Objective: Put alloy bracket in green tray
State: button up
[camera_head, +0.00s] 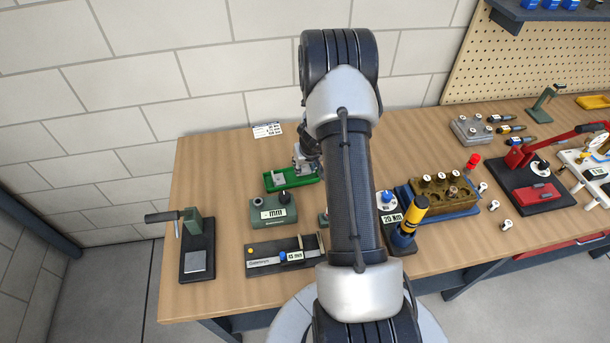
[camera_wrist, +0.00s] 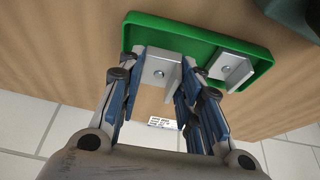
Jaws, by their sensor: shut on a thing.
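The green tray (camera_head: 293,184) lies near the back left of the bench; it also shows in the wrist view (camera_wrist: 195,38). My gripper (camera_head: 306,165) is over the tray's right part in the head view. In the wrist view my gripper (camera_wrist: 160,85) has its fingers closed on either side of a grey alloy bracket (camera_wrist: 158,70) with a hole in it. This bracket overlaps the tray's edge in that view; whether it touches the tray I cannot tell. A second, similar bracket (camera_wrist: 232,66) rests in the tray beside it, and it shows in the head view (camera_head: 279,179).
A grey-green block labelled mm (camera_head: 273,211) stands just in front of the tray. A black gauge base (camera_head: 283,255) lies nearer the front edge, and a green press (camera_head: 195,245) stands at left. A white label card (camera_head: 267,130) is behind the tray. My arm hides the bench middle.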

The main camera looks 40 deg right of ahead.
aim_at(305, 171)
jog(key=shift+f+b, duration=0.8)
jog(key=shift+f, duration=0.75)
jog(key=shift+f, duration=0.2)
jog(key=o, duration=1.2)
jog(key=shift+r, duration=0.1)
jog(key=shift+c, duration=0.2)
jog(key=shift+r, duration=0.1)
